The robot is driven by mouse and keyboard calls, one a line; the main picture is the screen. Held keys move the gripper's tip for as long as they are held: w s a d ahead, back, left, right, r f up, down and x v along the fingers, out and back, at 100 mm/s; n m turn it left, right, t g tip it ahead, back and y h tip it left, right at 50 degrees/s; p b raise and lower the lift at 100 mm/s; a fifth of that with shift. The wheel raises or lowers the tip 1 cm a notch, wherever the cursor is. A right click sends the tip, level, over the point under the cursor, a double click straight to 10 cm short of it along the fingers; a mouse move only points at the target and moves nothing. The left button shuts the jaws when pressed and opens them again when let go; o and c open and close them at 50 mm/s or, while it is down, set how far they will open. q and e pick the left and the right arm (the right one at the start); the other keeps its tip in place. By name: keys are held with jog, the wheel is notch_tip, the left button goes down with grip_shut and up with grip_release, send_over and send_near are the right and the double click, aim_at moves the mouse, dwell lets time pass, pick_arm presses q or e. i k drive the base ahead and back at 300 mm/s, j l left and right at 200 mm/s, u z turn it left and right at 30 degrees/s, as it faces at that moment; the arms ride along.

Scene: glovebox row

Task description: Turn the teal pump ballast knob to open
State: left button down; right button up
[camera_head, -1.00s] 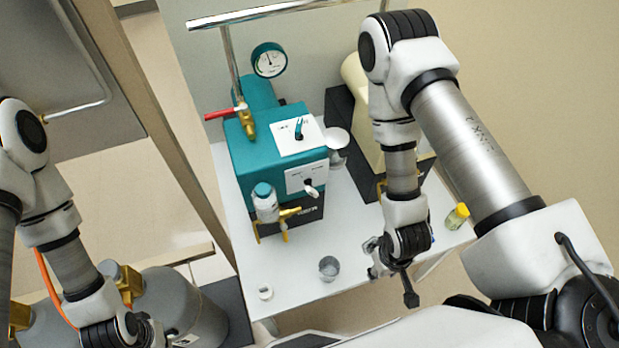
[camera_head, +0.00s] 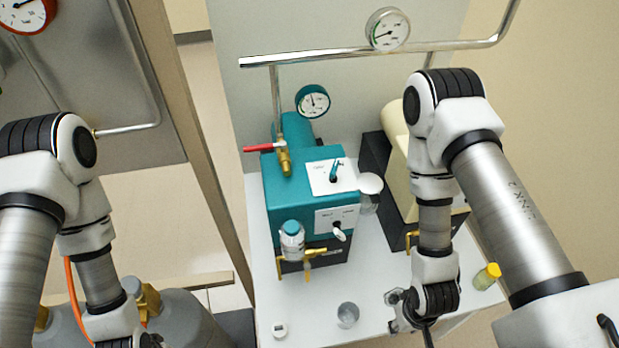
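The teal pump (camera_head: 282,212) stands on the white table. Its top plate (camera_head: 322,180) carries a small dark-teal lever knob (camera_head: 335,171), which points up in the picture. Its front plate (camera_head: 325,222) carries a white lever knob (camera_head: 339,233), tilted to the lower right. The plate lettering is too small to read. My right gripper (camera_head: 398,312) is at the table's front, right of and well apart from the pump; its fingers are partly hidden. My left gripper (camera_head: 150,342) is at the bottom edge left of the table, mostly cut off.
A red-handled brass valve (camera_head: 283,160) and a gauge (camera_head: 312,101) are at the pump's back. A cream pump (camera_head: 396,150) stands right, partly behind my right arm.

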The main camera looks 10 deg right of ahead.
aim_at(338, 233)
jog(key=k+l+z, duration=0.1)
jog(key=l, duration=0.3)
jog(key=k+l, duration=0.15)
jog(key=l, duration=0.25)
jog(key=k+l+z, duration=0.15)
jog(key=l, duration=0.3)
jog(key=k+l+z, duration=0.1)
jog(key=l, duration=0.3)
jog(key=l+z, duration=0.1)
jog(key=l, duration=0.35)
jog(key=k, duration=0.05)
